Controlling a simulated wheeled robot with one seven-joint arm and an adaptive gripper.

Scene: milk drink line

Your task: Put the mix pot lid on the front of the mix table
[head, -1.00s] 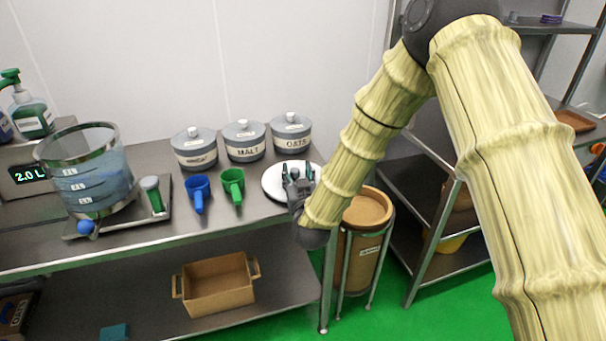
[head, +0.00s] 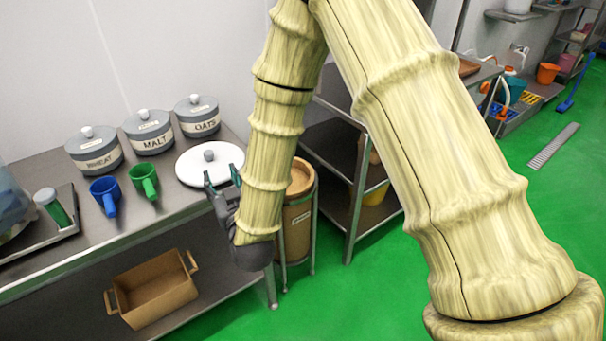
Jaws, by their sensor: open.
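The mix pot lid (head: 193,166) is a flat white disc with a grey knob (head: 209,155). It lies at the right end of the steel mix table (head: 150,218). My gripper (head: 221,178) is open at the lid's front right edge, with its fingers pointing toward the knob. The fingers look apart from the knob. Whether they touch the disc I cannot tell. My arm and gripper hide the table's right corner.
Grey jars marked wheat (head: 95,150), malt (head: 148,133) and oats (head: 198,117) stand along the wall. A blue scoop (head: 105,192) and a green scoop (head: 144,178) lie left of the lid. Bare table front lies before them. A brown bin (head: 297,225) stands beside the table.

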